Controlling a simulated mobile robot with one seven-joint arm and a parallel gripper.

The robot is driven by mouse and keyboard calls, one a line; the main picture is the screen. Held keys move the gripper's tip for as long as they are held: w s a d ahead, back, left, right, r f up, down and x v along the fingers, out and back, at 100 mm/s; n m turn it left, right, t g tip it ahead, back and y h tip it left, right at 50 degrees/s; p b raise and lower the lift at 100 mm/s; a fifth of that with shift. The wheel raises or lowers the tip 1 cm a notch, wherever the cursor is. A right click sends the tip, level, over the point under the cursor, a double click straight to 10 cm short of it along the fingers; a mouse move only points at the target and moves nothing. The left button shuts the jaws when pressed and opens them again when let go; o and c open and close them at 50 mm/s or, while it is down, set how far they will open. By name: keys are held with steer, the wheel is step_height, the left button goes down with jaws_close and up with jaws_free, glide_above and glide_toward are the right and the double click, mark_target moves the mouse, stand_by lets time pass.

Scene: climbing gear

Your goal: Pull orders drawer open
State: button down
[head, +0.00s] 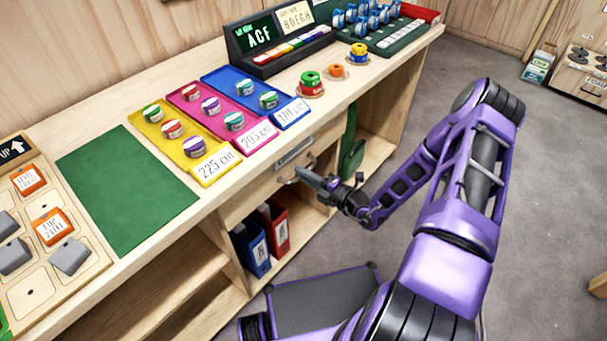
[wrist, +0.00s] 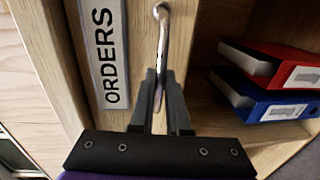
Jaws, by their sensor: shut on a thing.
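The orders drawer (head: 262,191) is a pale wooden front under the counter top, with a metal label plate. In the wrist view the plate (wrist: 104,52) reads ORDERS, beside a curved metal handle (wrist: 162,24). My gripper (head: 302,172) reaches the handle from the right in the head view. In the wrist view its dark fingers (wrist: 160,76) are shut on the handle bar, one on each side. The drawer front looks about flush with the counter's face; a small gap cannot be told. The drawer's inside is hidden.
Blue (head: 251,249) and red (head: 274,228) binders stand on the open shelf below the drawer. Yellow (head: 207,167), pink and blue trays with tape rolls lie on the counter above.

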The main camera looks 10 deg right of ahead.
stand_by(0.3)
steer(key=f+p+v, duration=0.1)
steer(key=v, duration=1.4)
steer(key=f+v, duration=0.2)
steer(key=v, duration=1.3)
steer(key=shift+s+f+p, duration=0.2)
steer(key=shift+f+p, duration=0.15)
steer(key=shift+p, duration=0.05)
steer(key=c, duration=0.9)
jaws_free()
steer(key=v, duration=1.7)
steer(key=shift+s+d, duration=0.15)
steer(key=shift+d, duration=0.05)
